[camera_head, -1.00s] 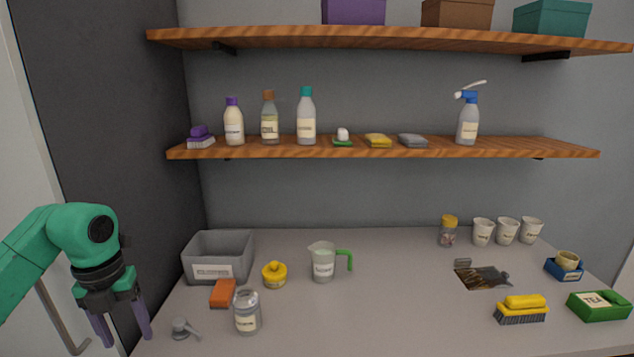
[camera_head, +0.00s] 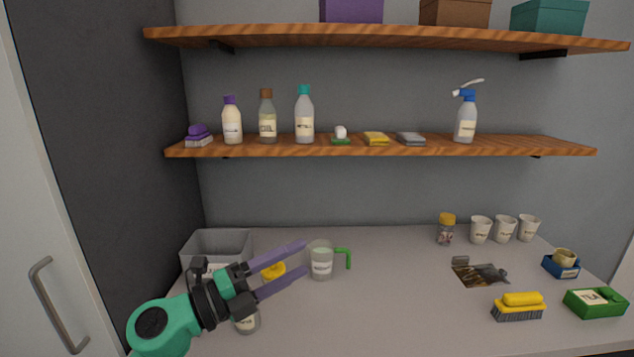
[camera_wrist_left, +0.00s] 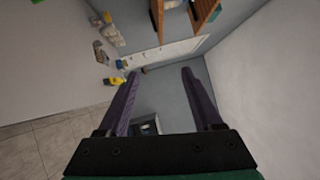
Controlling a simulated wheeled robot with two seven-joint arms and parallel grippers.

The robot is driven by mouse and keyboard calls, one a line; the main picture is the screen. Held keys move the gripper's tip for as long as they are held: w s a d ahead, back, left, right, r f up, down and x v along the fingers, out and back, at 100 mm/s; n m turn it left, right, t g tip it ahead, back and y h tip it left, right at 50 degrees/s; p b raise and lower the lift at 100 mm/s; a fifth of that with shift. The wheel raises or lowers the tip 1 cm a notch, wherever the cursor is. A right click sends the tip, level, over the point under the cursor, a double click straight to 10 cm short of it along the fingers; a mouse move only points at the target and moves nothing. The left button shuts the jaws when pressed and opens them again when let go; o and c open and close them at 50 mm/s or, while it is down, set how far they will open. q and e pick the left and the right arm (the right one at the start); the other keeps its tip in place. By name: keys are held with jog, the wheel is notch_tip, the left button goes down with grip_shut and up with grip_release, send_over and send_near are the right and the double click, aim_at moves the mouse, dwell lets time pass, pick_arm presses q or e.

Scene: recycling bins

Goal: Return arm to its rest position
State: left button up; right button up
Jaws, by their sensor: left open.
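My left arm, green and black, comes in from the lower left in the head view. Its left gripper (camera_head: 294,268) has two purple fingers that point right, spread apart with nothing held between them. The fingers reach in front of the yellow-capped jar and end just left of the measuring jug (camera_head: 321,262). The left wrist view also shows the open fingers (camera_wrist_left: 160,82), with empty space between them. My right gripper is not in view.
My arm partly hides the grey bin (camera_head: 220,242), the yellow jar (camera_head: 272,271) and a glass jar (camera_head: 247,322). A yellow brush (camera_head: 519,307) and green tea box (camera_head: 596,302) stand at the right. Shelves (camera_head: 380,151) hang above; the counter's front middle is clear.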

pick_arm(q)
jog(key=w+a+n+t+y, duration=0.3)
jog(key=a+n+t+y, duration=0.65)
jog(key=n, duration=0.65)
jog(key=s+a+f+n+g+y, duration=0.35)
jog(key=a+f+n+y, duration=0.5)
jog(key=f, duration=0.45)
jog(key=s+f+n+g+h, duration=0.2)
jog(key=s+f+n+g, duration=0.3)
jog(key=s+f+g, duration=1.2)
jog(key=s+f+t, duration=0.1)
jog(key=s+f, duration=0.2)
jog(key=f, duration=1)
jog(key=s+f+t, duration=0.2)
jog(key=s+f, duration=0.1)
jog(key=f, duration=1.1)
jog(key=s+a+f, duration=0.1)
jog(key=s+f, duration=0.5)
jog(key=s, duration=0.2)
jog(key=s+a+f+g, duration=0.1)
jog(key=s+a+f, duration=0.1)
jog(key=s+f, duration=0.5)
jog(key=shift+s+a+m+g, duration=0.3)
jog(key=shift+s+m, duration=0.05)
jog(key=shift+m, duration=0.1)
